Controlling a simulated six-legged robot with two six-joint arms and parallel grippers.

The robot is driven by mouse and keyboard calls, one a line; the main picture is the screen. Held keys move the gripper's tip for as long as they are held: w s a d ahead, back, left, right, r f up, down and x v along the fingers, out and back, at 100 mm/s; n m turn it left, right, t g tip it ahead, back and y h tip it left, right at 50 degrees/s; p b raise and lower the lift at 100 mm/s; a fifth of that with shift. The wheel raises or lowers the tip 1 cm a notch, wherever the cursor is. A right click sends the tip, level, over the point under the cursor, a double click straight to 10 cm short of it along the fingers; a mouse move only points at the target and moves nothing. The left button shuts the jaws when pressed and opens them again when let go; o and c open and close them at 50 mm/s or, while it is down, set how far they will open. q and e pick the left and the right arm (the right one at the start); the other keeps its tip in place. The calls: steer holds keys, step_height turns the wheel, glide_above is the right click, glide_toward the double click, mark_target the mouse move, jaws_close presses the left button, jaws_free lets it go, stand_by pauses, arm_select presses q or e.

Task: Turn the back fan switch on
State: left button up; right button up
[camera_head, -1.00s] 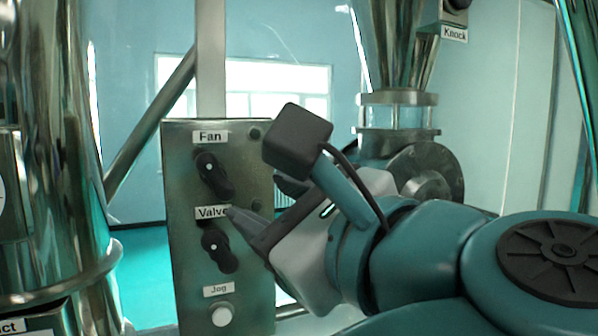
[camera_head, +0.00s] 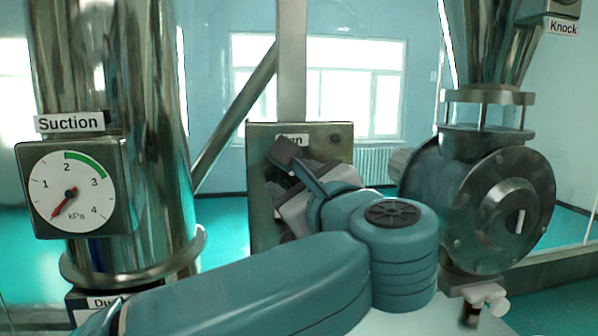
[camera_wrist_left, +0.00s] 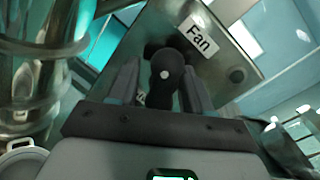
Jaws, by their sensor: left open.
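The fan switch is a black rotary knob (camera_wrist_left: 166,72) with a white dot, under the "Fan" label (camera_wrist_left: 198,35) in the left wrist view. My left gripper (camera_wrist_left: 160,80) is open, with one finger on each side of the knob; I cannot tell whether they touch it. In the head view my left gripper (camera_head: 283,205) is in front of the metal control panel (camera_head: 262,232). It hides the fan switch and the panel's lower controls, and partly covers the "Fan" label (camera_head: 293,140). My right gripper is not in view.
A suction gauge (camera_head: 70,188) is on a shiny steel column (camera_head: 150,130) at the left. A round metal valve housing (camera_head: 500,225) stands to the right of the panel. A diagonal brace (camera_head: 235,117) runs behind it. A "Knock" label (camera_head: 562,27) is at the top right.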

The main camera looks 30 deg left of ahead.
arm_select(q)
steer(key=shift+w+a, duration=0.1)
steer(key=shift+w, duration=0.05)
steer(key=shift+w+d, duration=0.15)
steer(key=shift+d, duration=0.15)
steer(key=shift+a, duration=0.15)
jaws_close()
steer(key=shift+f+m+b, duration=0.1)
steer(key=shift+m+b, duration=0.7)
steer(key=shift+b, duration=0.2)
steer(key=m+t+b, duration=0.1)
steer(key=m+b, duration=0.1)
steer(key=m, duration=0.1)
steer(key=shift+m+y+b, duration=0.3)
steer(key=m+t+b, duration=0.1)
steer(key=m, duration=0.2)
steer(key=shift+m+b, duration=0.35)
steer(key=shift+m, duration=0.05)
steer(key=shift+r+m+t+b, duration=0.15)
steer(key=shift+m+t+b, duration=0.1)
steer(key=shift+m, duration=0.7)
steer(key=shift+r+m+t+b, duration=0.1)
steer(key=shift+m+t+b, duration=0.15)
steer(key=shift+m, duration=0.7)
